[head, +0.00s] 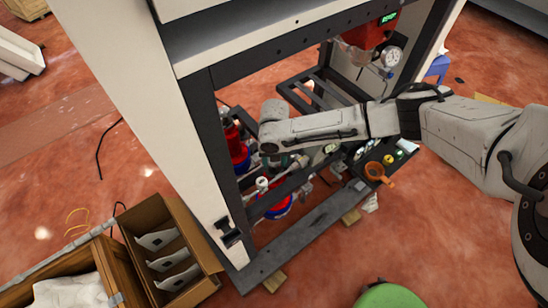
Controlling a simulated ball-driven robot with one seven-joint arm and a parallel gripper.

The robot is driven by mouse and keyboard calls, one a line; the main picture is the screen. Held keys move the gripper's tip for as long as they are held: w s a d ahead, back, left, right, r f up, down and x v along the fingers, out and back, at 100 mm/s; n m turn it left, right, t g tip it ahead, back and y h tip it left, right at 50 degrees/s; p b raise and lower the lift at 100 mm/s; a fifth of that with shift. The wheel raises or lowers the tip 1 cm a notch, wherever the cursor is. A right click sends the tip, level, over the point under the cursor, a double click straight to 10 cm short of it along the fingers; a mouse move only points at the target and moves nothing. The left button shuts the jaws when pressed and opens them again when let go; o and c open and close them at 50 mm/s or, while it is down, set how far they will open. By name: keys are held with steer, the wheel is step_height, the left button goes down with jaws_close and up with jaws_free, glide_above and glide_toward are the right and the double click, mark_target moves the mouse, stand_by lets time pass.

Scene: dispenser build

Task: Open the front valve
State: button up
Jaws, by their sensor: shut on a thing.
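My arm reaches from the right into the dark-framed cabinet. My gripper (280,160) is a small dark shape under the pale wrist, low inside the frame. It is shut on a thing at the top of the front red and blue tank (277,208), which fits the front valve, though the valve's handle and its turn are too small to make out. A white knob-like part (262,184) shows just left of and below the gripper. A second red and blue tank (238,150) stands further left, partly behind the frame post.
The cabinet's dark post and lower beam (318,228) stand close around the arm. A black tray (398,160) with an orange ring-shaped item (376,172) lies right of the tanks. A red unit with a gauge (391,57) hangs above. A cardboard box (205,285) stands front left.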

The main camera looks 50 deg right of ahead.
steer(key=shift+f+n+b, duration=0.1)
steer(key=shift+n+b, duration=0.2)
steer(key=shift+n, duration=1.4)
steer(key=shift+n+b, duration=0.4)
steer(key=shift+n, duration=0.9)
steer(key=o, duration=1.1)
steer(key=shift+c, duration=0.2)
steer(key=shift+r, duration=0.2)
